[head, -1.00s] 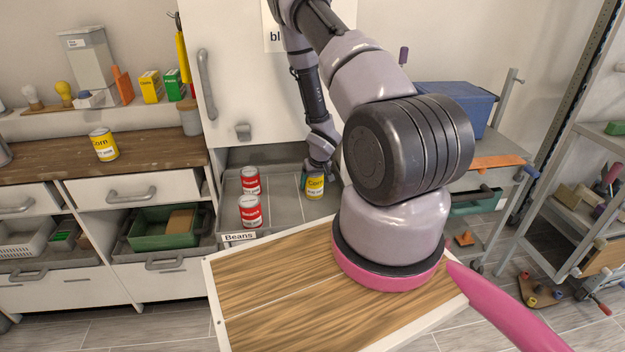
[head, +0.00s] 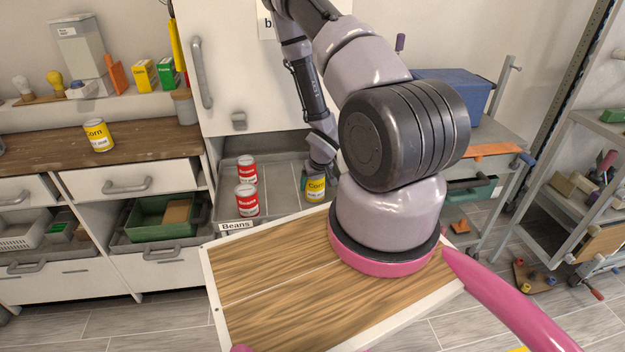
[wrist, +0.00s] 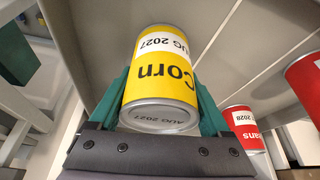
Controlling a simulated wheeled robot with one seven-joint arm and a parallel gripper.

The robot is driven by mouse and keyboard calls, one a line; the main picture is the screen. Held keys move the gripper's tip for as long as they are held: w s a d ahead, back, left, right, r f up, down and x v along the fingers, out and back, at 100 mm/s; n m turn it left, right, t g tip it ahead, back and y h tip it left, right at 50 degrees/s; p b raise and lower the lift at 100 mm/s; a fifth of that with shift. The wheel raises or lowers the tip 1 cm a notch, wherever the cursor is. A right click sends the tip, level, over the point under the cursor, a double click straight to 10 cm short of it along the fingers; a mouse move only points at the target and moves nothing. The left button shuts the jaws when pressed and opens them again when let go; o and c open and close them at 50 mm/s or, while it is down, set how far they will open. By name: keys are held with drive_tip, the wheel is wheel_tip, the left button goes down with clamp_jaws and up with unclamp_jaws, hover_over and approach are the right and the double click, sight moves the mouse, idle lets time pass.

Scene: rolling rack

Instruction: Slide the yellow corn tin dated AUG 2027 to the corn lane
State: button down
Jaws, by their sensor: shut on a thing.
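A yellow corn tin (head: 315,188) stands upright on the rack's grey shelf, right of the red tins. In the wrist view the same corn tin (wrist: 163,75) shows "Corn" and "AUG 2027" upside down. My gripper (wrist: 160,105) has its green fingers shut on either side of this tin. In the head view my gripper (head: 306,182) is partly hidden by the tin and my wrist. A second yellow corn tin (head: 98,135) stands on the wooden counter at the left; its date is too small to read.
Red beans tins (head: 247,200) stand in the lane labelled Beans (head: 237,225); another red tin (head: 246,169) is behind. One red tin (wrist: 243,127) beside my gripper reads 2028. Low dividers (head: 277,199) run along the grey shelf. A white door (head: 245,80) is above.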

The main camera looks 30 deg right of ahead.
sight(316, 191)
drive_tip(key=shift+s+a, duration=0.2)
drive_tip(key=shift+s, duration=0.5)
drive_tip(key=shift+s+a, duration=0.2)
drive_tip(key=shift+s, duration=0.5)
drive_tip(key=shift+s+a, duration=0.2)
drive_tip(key=shift+s, duration=0.5)
unclamp_jaws()
